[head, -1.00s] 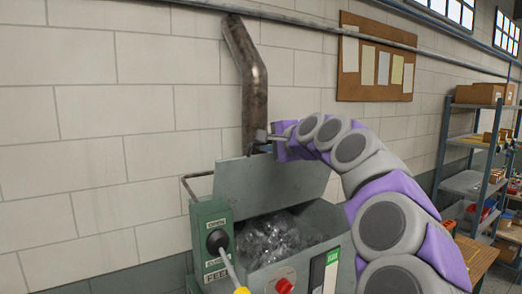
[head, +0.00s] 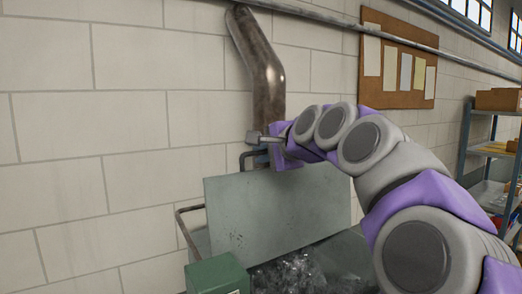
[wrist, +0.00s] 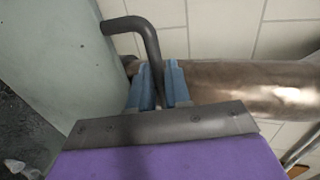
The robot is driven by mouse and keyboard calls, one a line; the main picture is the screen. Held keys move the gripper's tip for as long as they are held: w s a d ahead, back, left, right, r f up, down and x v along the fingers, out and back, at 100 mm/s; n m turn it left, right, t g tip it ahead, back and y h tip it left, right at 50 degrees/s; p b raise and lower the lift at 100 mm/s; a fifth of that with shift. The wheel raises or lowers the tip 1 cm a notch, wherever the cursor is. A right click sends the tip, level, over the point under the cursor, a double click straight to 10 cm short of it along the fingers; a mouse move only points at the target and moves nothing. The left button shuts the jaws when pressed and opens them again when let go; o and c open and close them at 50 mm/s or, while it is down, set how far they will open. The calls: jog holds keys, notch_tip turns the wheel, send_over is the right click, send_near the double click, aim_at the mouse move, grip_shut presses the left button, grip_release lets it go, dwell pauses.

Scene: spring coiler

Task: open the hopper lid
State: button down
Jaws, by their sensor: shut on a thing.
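The grey metal hopper lid (head: 275,215) stands raised, tilted up toward the wall, in the head view. Below it the hopper mouth shows a heap of shiny metal bits (head: 300,275). A dark bent handle (head: 250,155) sits at the lid's top edge. My gripper (head: 262,150) is at that handle. In the wrist view the lid (wrist: 50,60) fills the left side, and the handle (wrist: 150,50) runs down between my gripper's blue fingers (wrist: 160,85). The fingers are shut on the handle. The handle's lower end is partly hidden.
A rusty pipe (head: 265,75) rises on the wall just behind the handle. A green box (head: 217,273) is at the hopper's left front. A bent rail (head: 183,225) sticks out left of the lid. A shelf rack (head: 490,150) stands at the right.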

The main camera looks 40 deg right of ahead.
jog(key=shift+w+f, duration=0.2)
jog(key=shift+f, duration=0.05)
jog(key=c, duration=1.3)
grip_release()
jog(key=shift+o, duration=0.2)
jog(key=shift+r, duration=0.1)
jog(key=b+v, duration=0.3)
jog(key=v, duration=1.4)
jog(key=shift+s+d, duration=0.1)
